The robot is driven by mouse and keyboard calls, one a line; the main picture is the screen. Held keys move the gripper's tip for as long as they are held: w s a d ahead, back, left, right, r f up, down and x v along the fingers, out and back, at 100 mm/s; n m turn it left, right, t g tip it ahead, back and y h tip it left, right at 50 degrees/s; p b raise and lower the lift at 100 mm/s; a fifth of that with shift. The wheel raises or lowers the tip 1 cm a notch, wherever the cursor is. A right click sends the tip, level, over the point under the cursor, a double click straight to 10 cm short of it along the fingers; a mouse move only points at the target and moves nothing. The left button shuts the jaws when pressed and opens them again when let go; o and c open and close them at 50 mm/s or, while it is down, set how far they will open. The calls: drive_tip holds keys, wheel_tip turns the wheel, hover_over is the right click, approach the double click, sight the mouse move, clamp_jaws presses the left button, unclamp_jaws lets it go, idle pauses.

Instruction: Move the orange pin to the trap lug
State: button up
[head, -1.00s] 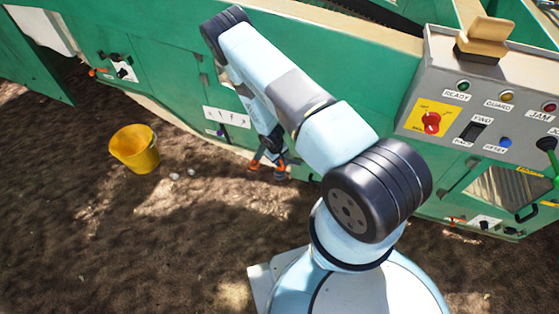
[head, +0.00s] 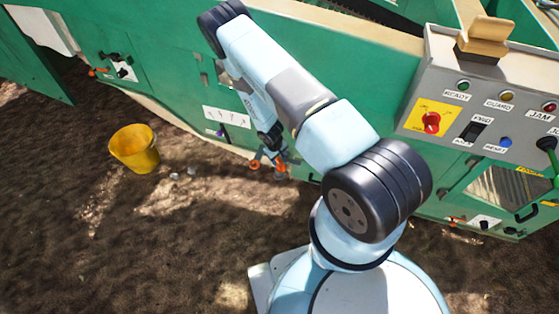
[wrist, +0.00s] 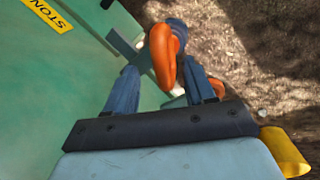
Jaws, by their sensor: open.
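My gripper (head: 268,158) is low beside the green machine wall, near the ground, in the head view. In the wrist view my gripper (wrist: 163,80) has its two blue-grey fingers apart. An orange rounded piece (wrist: 163,55), which looks like the orange pin's handle, shows between and just beyond the fingers. A dark blue end adjoins its top, and a teal bar lies beside it. More orange shows lower, partly hidden by the right finger. Whether the fingers touch the orange piece, I cannot tell. I cannot make out the trap lug for certain.
The green machine (head: 300,60) runs behind my arm. A grey control panel (head: 480,105) is at the right. A yellow bucket (head: 135,148) stands on the soil at the left, with small pale lumps (head: 191,171) near it. Bare ground lies in front.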

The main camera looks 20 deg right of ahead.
wheel_tip(320, 180, up, 12)
drive_tip(key=a, duration=0.2)
drive_tip(key=shift+s+f, duration=0.25)
drive_tip(key=shift+s, duration=0.2)
idle(0.4)
